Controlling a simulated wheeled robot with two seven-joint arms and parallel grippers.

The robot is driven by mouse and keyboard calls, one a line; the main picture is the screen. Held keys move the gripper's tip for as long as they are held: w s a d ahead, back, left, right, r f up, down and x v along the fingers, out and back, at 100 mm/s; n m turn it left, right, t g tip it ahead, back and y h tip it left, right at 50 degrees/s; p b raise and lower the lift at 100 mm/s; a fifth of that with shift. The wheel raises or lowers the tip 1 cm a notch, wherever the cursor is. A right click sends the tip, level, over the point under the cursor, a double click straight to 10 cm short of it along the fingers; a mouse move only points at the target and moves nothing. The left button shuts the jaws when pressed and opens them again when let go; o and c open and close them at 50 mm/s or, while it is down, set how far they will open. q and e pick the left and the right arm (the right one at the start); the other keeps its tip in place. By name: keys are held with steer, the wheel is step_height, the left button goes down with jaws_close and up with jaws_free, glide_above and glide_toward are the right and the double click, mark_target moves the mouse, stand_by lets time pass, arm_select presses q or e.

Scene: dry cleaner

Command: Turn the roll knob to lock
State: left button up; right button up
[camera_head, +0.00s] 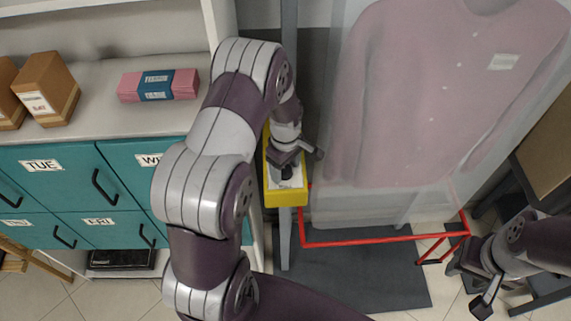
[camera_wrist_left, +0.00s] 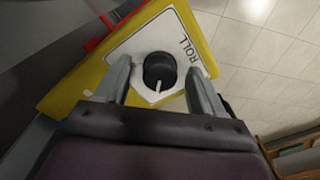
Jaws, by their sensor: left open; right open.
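The roll knob (camera_wrist_left: 160,68) is a round black knob with a white pointer mark on a white plate. The word ROLL is printed on that plate beside it. The plate sits on a yellow box (camera_head: 286,198), and in the head view the knob (camera_head: 287,171) is partly hidden by my gripper. My left gripper (camera_head: 295,158) is over the box. In the left wrist view its two fingers (camera_wrist_left: 158,64) are open, one on each side of the knob, with gaps showing. No lock marking is readable. My right gripper (camera_head: 457,284) is open and empty, low at the right.
A grey post (camera_head: 285,240) carries the box. A red frame (camera_head: 370,240) and a bagged pink shirt (camera_head: 430,90) are close on the right. Teal drawers (camera_head: 60,180) and a shelf with boxes and a pink bundle (camera_head: 158,85) stand left. A dark mat (camera_head: 350,280) lies below.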

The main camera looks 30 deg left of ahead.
arm_select(q)
steer(key=shift+a, duration=0.1)
steer(key=c, duration=1.1)
steer(key=shift+o, duration=0.2)
steer(key=shift+m, duration=0.4)
steer(key=m, duration=0.3)
steer(key=shift+m+b, duration=0.4)
steer(key=m, duration=0.4)
steer(key=shift+m, duration=0.3)
steer(key=m+b, duration=0.1)
steer(key=m, duration=0.3)
steer(key=shift+w+r, duration=0.1)
steer(key=m, duration=0.4)
steer(key=shift+m, duration=0.4)
